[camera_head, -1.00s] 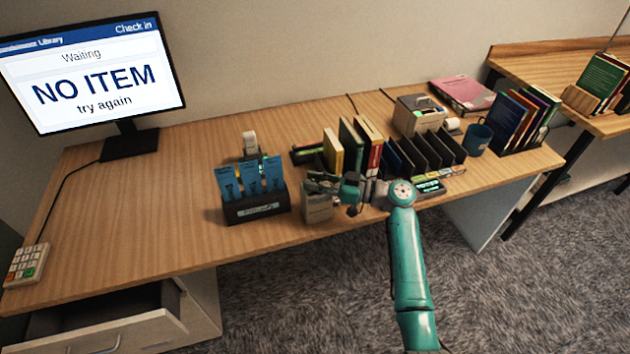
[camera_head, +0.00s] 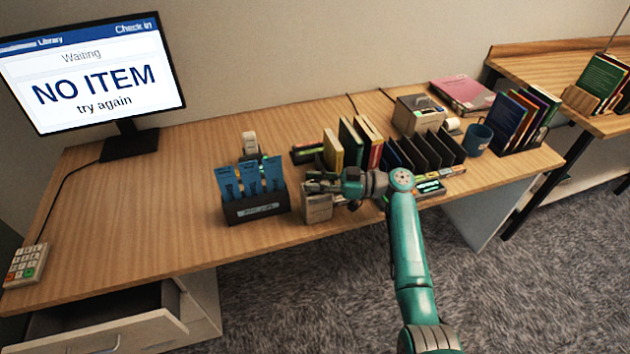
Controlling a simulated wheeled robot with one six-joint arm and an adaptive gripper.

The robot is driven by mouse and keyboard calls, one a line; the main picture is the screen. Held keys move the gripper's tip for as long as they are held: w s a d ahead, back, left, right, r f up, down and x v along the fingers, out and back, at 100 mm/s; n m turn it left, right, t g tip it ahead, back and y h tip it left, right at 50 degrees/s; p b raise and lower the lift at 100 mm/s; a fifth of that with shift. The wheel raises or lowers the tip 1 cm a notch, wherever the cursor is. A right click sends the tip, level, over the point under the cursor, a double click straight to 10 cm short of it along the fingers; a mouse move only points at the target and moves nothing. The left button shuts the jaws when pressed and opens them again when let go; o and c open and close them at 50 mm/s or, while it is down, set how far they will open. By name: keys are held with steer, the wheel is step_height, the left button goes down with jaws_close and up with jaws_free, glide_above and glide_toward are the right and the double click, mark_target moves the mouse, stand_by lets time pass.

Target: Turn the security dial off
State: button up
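A small grey-beige box (camera_head: 318,209) stands near the front edge of the desk, just right of the blue card holder. No dial can be made out on it; its top is partly hidden by my gripper. My gripper (camera_head: 318,184) is at the top of this box, reaching in from the right. I cannot tell whether it touches the box or whether its fingers are open or shut.
A dark holder with blue cards (camera_head: 256,207) stands close left of the box. Upright books (camera_head: 352,145) and dark dividers (camera_head: 428,150) stand behind and right. A monitor (camera_head: 92,80) reads "NO ITEM, try again". A keypad (camera_head: 26,264) and open drawer (camera_head: 105,325) are left.

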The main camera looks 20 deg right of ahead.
steer(key=shift+o, duration=1.2)
steer(key=v, duration=1.2)
steer(key=shift+d, duration=0.1)
